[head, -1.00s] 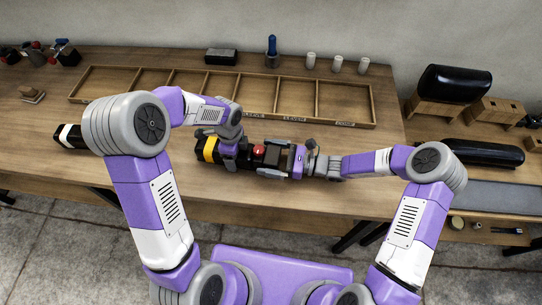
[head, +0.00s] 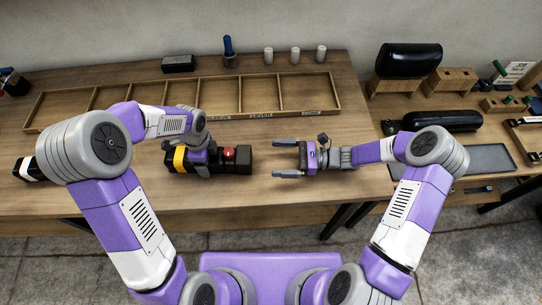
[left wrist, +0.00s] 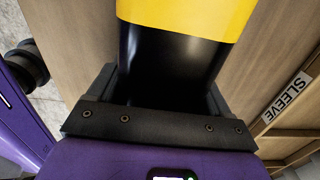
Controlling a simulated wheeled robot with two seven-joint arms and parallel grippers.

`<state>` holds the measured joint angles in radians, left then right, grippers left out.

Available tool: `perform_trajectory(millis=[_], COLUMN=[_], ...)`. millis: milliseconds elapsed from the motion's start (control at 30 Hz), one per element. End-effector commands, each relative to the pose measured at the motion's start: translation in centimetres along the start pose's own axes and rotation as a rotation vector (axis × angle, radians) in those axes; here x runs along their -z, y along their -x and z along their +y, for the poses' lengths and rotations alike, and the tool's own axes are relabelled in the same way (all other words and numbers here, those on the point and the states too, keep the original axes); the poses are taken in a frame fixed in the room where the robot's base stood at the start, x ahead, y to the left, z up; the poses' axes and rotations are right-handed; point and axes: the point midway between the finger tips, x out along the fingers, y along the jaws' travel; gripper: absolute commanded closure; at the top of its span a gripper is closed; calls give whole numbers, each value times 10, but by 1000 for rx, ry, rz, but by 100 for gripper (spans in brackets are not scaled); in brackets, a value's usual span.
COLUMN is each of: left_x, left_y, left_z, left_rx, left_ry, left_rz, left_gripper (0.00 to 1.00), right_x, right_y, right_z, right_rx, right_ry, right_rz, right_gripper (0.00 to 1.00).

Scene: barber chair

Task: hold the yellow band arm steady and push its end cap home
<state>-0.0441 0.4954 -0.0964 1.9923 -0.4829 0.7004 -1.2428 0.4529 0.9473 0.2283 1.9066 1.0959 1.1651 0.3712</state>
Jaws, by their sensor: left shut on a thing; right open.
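The yellow band arm is a black padded bar with a yellow band (head: 180,158), lying along the table. It also shows in the left wrist view as a glossy black body (left wrist: 165,65) with the yellow band above. My left gripper (head: 206,165) is shut around the bar, just right of the band. A black end piece (head: 243,160), which looks like the end cap, sits at the bar's right end beside a red knob (head: 228,153). I cannot tell whether any gap is left at its seam. My right gripper (head: 278,158) is open and empty, apart from the end piece.
A wooden divided tray (head: 215,104) lies behind the arms. A black part with a white band (head: 24,168) lies at the far left. A black box, a blue-handled tool and white cylinders (head: 295,55) stand at the back. A side bench holds black cushions (head: 410,60).

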Motion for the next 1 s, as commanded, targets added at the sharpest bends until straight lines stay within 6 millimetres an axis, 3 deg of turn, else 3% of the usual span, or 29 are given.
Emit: perform_trajectory(millis=[333, 367, 467, 767, 1000], left_x=[0, 0, 0, 0, 0], left_y=[1, 1, 0, 3, 41], left_z=[0, 0, 0, 0, -1], left_rx=[1, 1, 1, 2, 7], left_ry=[1, 1, 1, 1, 0], left_rz=[0, 0, 0, 0, 0], left_gripper=[80, 18, 3, 0, 0], right_x=[0, 0, 0, 0, 0], right_y=[1, 1, 1, 1, 1], right_z=[0, 0, 0, 0, 0], right_rx=[0, 0, 0, 0, 0], right_ry=[0, 0, 0, 0, 0], right_rz=[0, 0, 0, 0, 0], right_gripper=[0, 0, 0, 0, 0])
